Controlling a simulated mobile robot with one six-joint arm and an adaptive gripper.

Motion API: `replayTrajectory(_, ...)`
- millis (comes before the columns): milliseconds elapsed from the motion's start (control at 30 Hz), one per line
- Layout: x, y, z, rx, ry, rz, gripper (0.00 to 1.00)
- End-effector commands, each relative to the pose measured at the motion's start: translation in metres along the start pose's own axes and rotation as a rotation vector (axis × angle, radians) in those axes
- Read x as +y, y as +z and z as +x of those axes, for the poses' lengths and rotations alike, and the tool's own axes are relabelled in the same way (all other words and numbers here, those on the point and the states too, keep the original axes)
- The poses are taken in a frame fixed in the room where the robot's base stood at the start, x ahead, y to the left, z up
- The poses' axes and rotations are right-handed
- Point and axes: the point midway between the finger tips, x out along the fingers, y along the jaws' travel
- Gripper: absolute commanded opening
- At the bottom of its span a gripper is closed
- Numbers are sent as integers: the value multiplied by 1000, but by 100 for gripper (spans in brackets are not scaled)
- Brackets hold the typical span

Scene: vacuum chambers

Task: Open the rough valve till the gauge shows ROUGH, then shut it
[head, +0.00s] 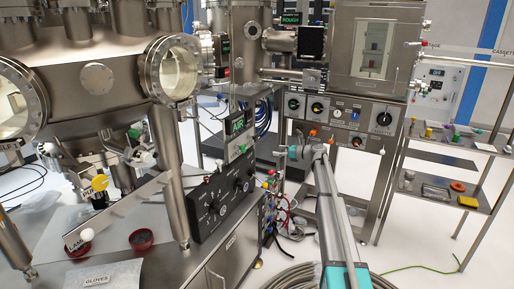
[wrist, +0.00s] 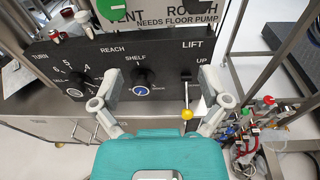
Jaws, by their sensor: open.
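My gripper (wrist: 160,84) is open and empty in the wrist view, its two fingers spread before a dark control panel (wrist: 60,62). A lever with a yellow ball (wrist: 187,114) hangs from the panel's LIFT slot, between the fingers toward the right one; I cannot tell whether they touch. Above the panel, a white plate (wrist: 173,18) reads ROUGH and NEEDS FLOOR PUMP, with VENT partly hidden. A green round part (wrist: 112,9) is cut off at the top edge. In the head view, a green-lit display (head: 238,123) reads AIR; another small display (head: 291,18) reads ROUGH. I cannot pick out the rough valve's handle.
The control box (head: 205,215) stands on a steel bench below a large chamber (head: 95,65). Metal posts rise near the panel. Cables and hoses (wrist: 255,125) crowd the right side. A shelf rack (head: 450,160) with small items stands at the right, with open floor before it.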

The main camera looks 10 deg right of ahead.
Motion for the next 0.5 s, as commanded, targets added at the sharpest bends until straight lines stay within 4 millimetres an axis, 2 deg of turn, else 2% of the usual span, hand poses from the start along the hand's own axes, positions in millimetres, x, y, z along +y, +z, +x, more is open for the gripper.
replayTrajectory(33,-21,-1,0,-35,-11,52,95)
replayTrajectory(200,-45,7,-6,-110,-27,164,95)
replayTrajectory(500,-47,10,-7,-122,-28,184,95)
